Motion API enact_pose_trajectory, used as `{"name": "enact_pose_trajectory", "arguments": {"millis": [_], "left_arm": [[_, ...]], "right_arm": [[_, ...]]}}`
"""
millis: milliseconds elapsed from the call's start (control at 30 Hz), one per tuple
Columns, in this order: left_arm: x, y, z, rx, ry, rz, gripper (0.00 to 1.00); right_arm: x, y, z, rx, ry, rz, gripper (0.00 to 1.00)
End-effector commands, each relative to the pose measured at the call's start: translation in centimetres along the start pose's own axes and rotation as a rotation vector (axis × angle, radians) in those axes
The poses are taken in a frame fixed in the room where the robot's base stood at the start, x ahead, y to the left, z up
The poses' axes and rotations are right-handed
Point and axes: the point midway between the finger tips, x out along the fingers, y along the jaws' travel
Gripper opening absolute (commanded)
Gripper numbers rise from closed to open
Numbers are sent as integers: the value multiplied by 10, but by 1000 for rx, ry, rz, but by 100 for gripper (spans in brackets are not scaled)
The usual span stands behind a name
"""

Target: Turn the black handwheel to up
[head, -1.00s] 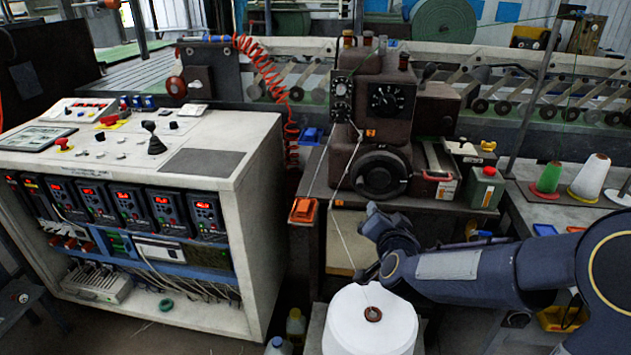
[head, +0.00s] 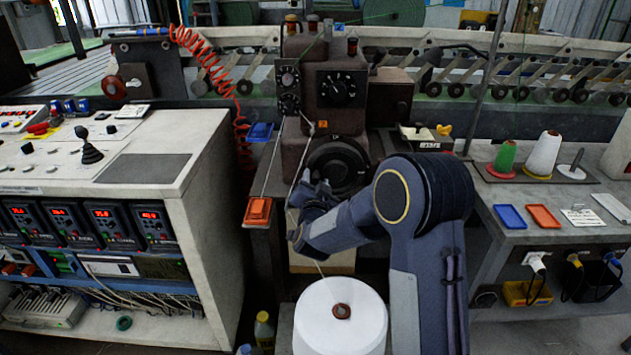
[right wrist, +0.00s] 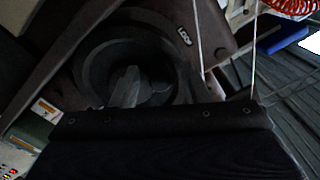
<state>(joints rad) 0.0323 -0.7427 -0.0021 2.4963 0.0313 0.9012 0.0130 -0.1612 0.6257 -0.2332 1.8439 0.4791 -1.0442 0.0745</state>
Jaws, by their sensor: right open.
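The black handwheel (head: 349,162) is a round dark wheel low on the front of the brown machine (head: 333,112). My right gripper (head: 316,188) is open, in front of the wheel's lower left in the head view and hiding part of it. In the right wrist view the wheel's dark ring (right wrist: 100,62) fills the upper middle, with a pale grey wedge shape in front of its centre. I cannot tell whether the gripper touches the wheel. My left gripper is not in view.
A white cone of yarn (head: 340,318) stands below my right arm, with a thread running up past the gripper. A control cabinet (head: 215,200) stands at the left. An orange box (head: 258,211) is left of the machine. A side table (head: 490,205) with spools is at the right.

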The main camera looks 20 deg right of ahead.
Motion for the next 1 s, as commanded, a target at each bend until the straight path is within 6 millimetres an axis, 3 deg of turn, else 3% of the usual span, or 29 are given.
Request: {"name": "enact_pose_trajectory", "arguments": {"millis": [233, 567, 1000], "left_arm": [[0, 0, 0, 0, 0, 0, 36], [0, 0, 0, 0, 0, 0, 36], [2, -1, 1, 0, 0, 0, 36]], "right_arm": [[1, 0, 0, 0, 0, 0, 41], [1, 0, 0, 0, 0, 0, 0], [1, 2, 2, -36, -1, 0, 0]]}}
